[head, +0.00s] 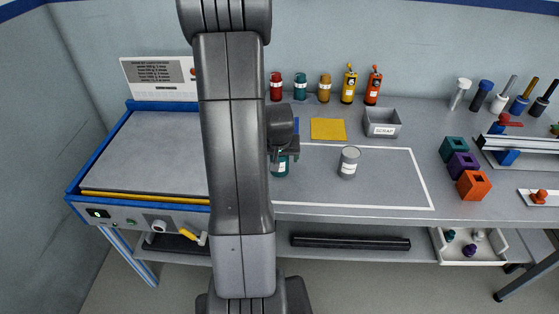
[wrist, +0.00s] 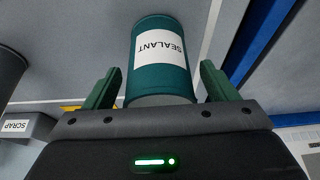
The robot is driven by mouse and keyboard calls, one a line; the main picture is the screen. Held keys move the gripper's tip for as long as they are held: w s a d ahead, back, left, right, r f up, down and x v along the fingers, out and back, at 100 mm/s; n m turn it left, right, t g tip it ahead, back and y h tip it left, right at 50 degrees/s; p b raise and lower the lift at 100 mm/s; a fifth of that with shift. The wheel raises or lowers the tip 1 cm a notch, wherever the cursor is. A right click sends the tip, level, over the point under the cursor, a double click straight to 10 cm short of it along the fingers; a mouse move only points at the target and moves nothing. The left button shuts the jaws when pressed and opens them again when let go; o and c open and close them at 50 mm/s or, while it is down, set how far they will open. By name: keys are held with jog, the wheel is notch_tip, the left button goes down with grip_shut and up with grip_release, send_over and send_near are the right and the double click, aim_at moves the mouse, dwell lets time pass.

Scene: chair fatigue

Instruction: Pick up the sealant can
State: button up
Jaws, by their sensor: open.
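The sealant can is a teal cylinder with a white SEALANT label. In the wrist view the sealant can (wrist: 162,50) stands between the two green fingers of my gripper (wrist: 152,85), with a visible gap on each side. The fingers are open and hold nothing. In the head view the sealant can (head: 280,166) stands on the workbench (head: 320,205), partly hidden by my gripper (head: 284,150) and arm.
A grey can (head: 348,162) stands to the right inside the white outline. The scrap bin (head: 382,123) and a yellow square (head: 328,129) lie behind. Several coloured bottles line the back. Coloured blocks (head: 473,186) stand at the right. The bench front between is clear.

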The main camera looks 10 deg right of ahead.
jog(key=shift+c, duration=0.3)
jog(key=c, duration=1.2)
jog(key=shift+r, duration=0.1)
